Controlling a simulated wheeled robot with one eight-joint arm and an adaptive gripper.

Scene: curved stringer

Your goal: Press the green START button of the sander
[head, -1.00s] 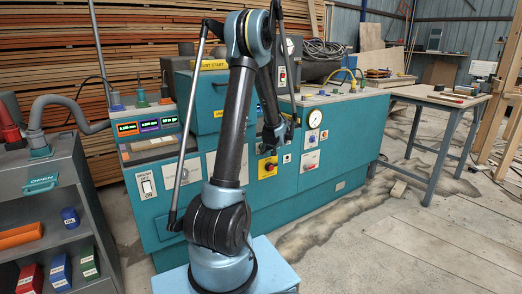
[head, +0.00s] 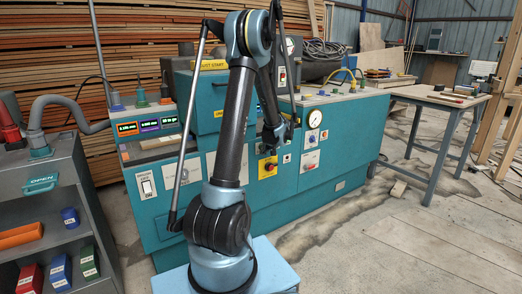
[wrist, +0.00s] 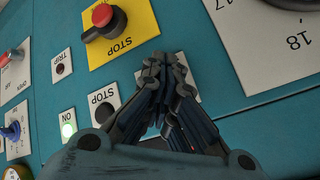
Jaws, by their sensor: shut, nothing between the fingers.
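The sander is a long teal machine (head: 240,185) in the head view. My gripper (wrist: 160,62) is shut and empty, its fingertips in front of the teal control panel in the wrist view; I cannot tell whether they touch it. A white plate (wrist: 190,86) lies mostly hidden behind the fingers. No green START button can be made out; one behind the fingers would be hidden. To its left is a black STOP button (wrist: 104,112) on a white plate. In the head view my gripper (head: 273,142) is near the machine's front, dark and partly hidden by my arm.
A red knob (wrist: 103,16) on a yellow STOP plate sits above left of the fingertips. A lit ON lamp (wrist: 68,130), a TRIP plate (wrist: 60,68) and a large numbered white plate (wrist: 265,40) are nearby.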

